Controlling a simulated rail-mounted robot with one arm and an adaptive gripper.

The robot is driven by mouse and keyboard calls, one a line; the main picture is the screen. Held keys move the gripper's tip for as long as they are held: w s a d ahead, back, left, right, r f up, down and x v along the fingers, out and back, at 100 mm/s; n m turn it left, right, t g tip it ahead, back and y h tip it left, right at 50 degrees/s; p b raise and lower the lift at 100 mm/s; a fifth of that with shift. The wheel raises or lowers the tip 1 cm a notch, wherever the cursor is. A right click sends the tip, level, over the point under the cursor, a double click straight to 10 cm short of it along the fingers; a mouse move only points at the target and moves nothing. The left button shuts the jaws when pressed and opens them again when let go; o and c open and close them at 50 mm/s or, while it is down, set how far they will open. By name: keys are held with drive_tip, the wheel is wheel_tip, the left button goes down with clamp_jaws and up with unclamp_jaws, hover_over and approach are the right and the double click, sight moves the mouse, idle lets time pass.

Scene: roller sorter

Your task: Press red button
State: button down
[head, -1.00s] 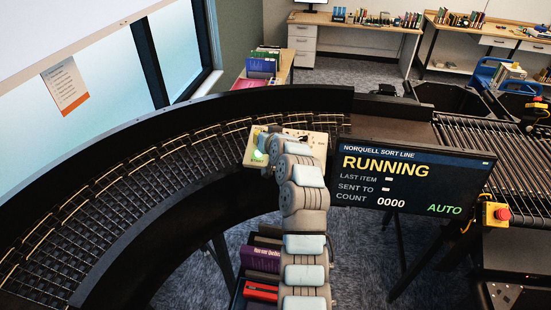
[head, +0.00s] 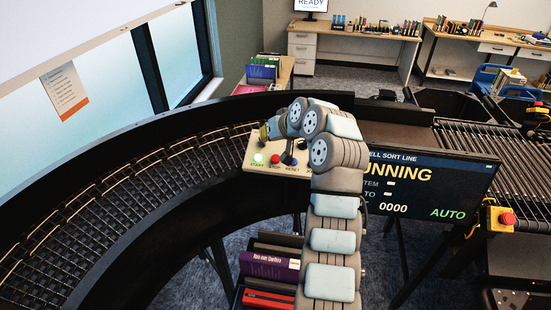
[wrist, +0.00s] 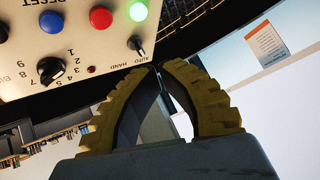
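A beige control panel (head: 256,141) stands by the curved conveyor in the head view. Its front row has a lit green START button (head: 258,158), a red button (head: 274,160) and a blue RESET button (head: 291,160). In the wrist view the panel is upside down, with the red button (wrist: 101,17) between the green (wrist: 138,11) and blue (wrist: 51,21) ones. My gripper (wrist: 157,68) has its yellow fingertips together and empty, near the AUTO/HAND switch (wrist: 136,43). In the head view it is over the panel's back left, apart from the red button and partly hidden by my arm.
A yellow box with another red button (head: 507,218) stands at the right. The monitor (head: 430,190) reads RUNNING and AUTO, partly covered by my arm. Books (head: 268,268) sit below the panel.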

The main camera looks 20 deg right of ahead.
drive_tip(key=f, duration=0.2)
drive_tip(key=w+f+b, duration=0.1)
drive_tip(key=f, duration=0.1)
drive_tip(key=d+f, duration=0.1)
drive_tip(key=f, duration=0.1)
drive_tip(key=shift+w+f, duration=0.2)
drive_tip(key=shift+w, duration=0.2)
drive_tip(key=shift+w+d+f+b, duration=0.15)
drive_tip(key=shift+w+f+b, duration=0.05)
drive_tip(key=shift+f+b, duration=0.2)
drive_tip(key=shift+w+d+f+b, duration=0.15)
drive_tip(key=shift+f+b, duration=0.15)
drive_tip(key=shift+f, duration=0.15)
idle(0.6)
drive_tip(key=shift+w+f+b, duration=0.1)
drive_tip(key=shift+f+b, duration=0.35)
drive_tip(key=shift+w+d+f+b, duration=0.1)
drive_tip(key=shift+w+f+b, duration=0.05)
drive_tip(key=shift+f+b, duration=0.25)
idle(0.7)
drive_tip(key=shift+r, duration=0.15)
drive_tip(key=shift+s+r, duration=0.25)
drive_tip(key=shift+r, duration=0.45)
drive_tip(key=shift+a+r, duration=0.1)
drive_tip(key=shift+a, duration=0.1)
